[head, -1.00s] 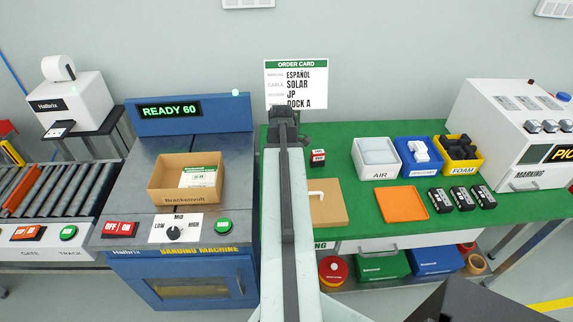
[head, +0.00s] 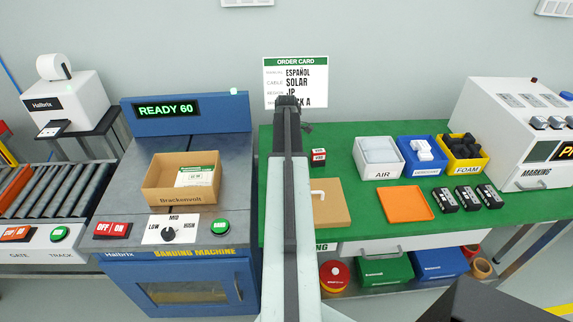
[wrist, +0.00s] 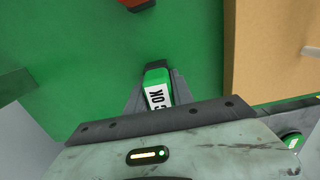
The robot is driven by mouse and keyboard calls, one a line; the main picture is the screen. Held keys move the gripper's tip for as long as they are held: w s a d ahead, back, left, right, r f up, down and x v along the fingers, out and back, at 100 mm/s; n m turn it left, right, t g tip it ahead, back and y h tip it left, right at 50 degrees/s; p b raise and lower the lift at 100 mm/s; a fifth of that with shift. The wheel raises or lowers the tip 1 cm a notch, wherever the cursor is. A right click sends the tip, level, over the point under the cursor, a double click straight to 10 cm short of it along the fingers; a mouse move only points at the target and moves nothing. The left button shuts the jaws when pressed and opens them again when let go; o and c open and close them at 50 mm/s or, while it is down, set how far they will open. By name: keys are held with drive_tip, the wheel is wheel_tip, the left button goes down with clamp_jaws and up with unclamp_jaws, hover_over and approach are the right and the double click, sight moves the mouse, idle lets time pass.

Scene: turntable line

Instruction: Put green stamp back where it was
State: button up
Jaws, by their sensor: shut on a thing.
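In the head view my gripper (head: 287,102) is seen from behind, in front of the lower part of the order card (head: 296,75); the stamp is hidden there. A red and black stamp-like block (head: 318,157) stands on the table just right of my arm; a red thing also shows at the top of the wrist view (wrist: 135,4).
A brown board (head: 333,206) with a light handle and an orange tray (head: 408,204) lie right of my arm. Left is the banding machine (head: 120,200) with an open carton (head: 165,194).

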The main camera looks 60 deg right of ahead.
drive_tip(key=shift+f, duration=0.15)
drive_tip(key=o, duration=1)
drive_tip(key=shift+o, duration=0.2)
wheel_tip(320, 180, up, 13)
drive_tip(key=p, duration=1.2)
drive_tip(key=shift+f, duration=0.1)
drive_tip(key=shift+f, duration=0.15)
